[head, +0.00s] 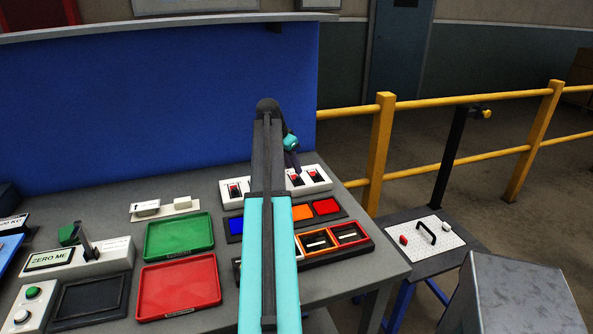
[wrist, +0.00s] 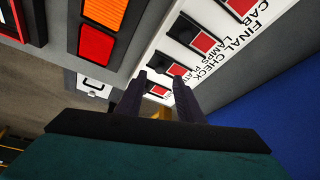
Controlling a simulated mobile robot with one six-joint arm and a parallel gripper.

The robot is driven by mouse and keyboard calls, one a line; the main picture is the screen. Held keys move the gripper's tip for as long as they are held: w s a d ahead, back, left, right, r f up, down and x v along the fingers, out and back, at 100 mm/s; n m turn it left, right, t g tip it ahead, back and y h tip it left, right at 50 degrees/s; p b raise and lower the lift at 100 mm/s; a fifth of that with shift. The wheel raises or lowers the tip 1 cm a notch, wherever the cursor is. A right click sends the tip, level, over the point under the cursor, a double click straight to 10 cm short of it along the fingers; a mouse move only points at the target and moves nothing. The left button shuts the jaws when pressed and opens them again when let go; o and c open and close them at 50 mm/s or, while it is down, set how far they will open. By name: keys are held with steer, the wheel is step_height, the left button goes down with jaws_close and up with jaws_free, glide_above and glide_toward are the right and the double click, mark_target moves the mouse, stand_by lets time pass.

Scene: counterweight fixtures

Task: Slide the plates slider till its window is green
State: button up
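A white slider panel (head: 318,187) stands on the bench, with several dark slots and red windows. In the wrist view the panel (wrist: 150,50) carries the words FINAL CHECK, CAB, LAMPS and a partly hidden PLAT… label. The windows I see are red, including one (wrist: 172,67) near the PLAT… label and one (wrist: 158,91) seen between my fingers. I cannot tell for certain which belongs to the plates slider. My gripper (head: 292,165) is over the right part of the panel. In the wrist view its fingers (wrist: 160,80) are apart with nothing visibly held; contact with a knob cannot be told.
Green (head: 180,236) and red (head: 178,287) trays are at left. A blue wall (head: 150,95) stands behind. A yellow railing (head: 380,150) is at right.

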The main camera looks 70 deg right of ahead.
mark_target(298, 177)
steer(key=shift+p+x, duration=0.35)
steer(key=shift+x, duration=1.9)
jaws_close()
